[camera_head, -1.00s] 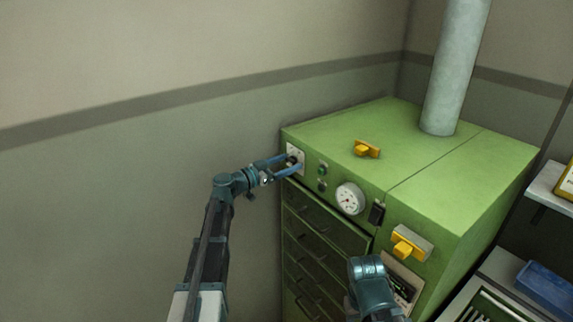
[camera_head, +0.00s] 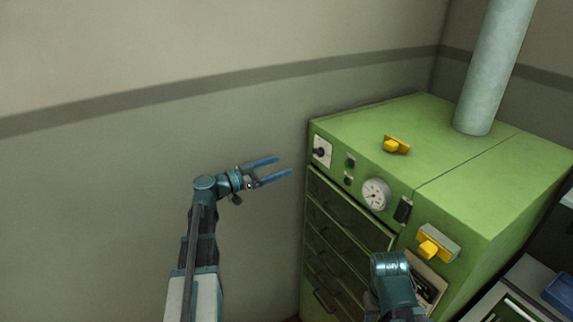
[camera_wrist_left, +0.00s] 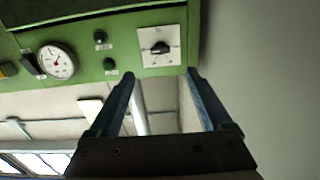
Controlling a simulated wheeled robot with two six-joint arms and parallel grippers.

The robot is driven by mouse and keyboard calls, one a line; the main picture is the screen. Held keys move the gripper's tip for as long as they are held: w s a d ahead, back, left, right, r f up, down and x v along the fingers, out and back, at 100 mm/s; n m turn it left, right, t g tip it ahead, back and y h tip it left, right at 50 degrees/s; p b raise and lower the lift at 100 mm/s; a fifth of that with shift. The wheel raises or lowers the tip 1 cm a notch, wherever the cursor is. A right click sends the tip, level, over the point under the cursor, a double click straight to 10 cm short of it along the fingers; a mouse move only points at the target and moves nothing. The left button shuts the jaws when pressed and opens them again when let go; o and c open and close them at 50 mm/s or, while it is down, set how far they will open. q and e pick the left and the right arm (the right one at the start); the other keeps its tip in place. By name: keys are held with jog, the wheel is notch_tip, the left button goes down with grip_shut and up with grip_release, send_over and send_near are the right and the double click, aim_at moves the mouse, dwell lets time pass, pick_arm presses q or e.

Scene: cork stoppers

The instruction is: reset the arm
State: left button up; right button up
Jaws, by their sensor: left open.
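My left gripper (camera_head: 277,172) is open and empty. Its two blue fingers point right in the head view, apart from the green cabinet (camera_head: 450,215) and left of its front. A black rotary knob on a white plate (camera_head: 321,152) sits at the cabinet's upper left front corner. The knob plate also shows in the left wrist view (camera_wrist_left: 161,47), beyond the open fingers (camera_wrist_left: 160,90), with a gap between. My right arm (camera_head: 391,283) shows at the bottom of the head view, in front of the cabinet; its fingers cannot be made out.
The cabinet front carries a dial gauge (camera_head: 375,194), a black switch (camera_head: 403,210), a yellow handle (camera_head: 433,247) and several drawers (camera_head: 335,225). A yellow-orange piece (camera_head: 396,145) and a grey pipe (camera_head: 492,75) are on top. Left of the cabinet is bare wall (camera_head: 110,200).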

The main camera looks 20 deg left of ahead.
pick_arm(q)
jog(key=shift+s+a, duration=0.1)
dwell(0.4)
jog(key=s+d+f+g+y, duration=0.1)
jog(key=s+d+f+g, duration=0.35)
jog(key=d, duration=0.35)
jog(key=s+d+f+g, duration=0.3)
jog(key=d+f, duration=0.3)
jog(key=d, duration=0.2)
jog(key=s+d+f+g+y, duration=0.1)
jog(key=s+d+f+g, duration=0.3)
jog(key=d, duration=0.4)
jog(key=s+f+n+g+y, duration=0.1)
jog(key=s+f+n+y, duration=0.1)
jog(key=s+f+y, duration=0.2)
jog(key=s+d+f+n+g+y, duration=0.1)
jog(key=s+f+n+g+y, duration=0.1)
jog(key=s+y, duration=0.4)
jog(key=s+f, duration=0.1)
jog(key=s, duration=0.3)
jog(key=shift+d+f, duration=0.25)
jog(key=shift+f, duration=0.1)
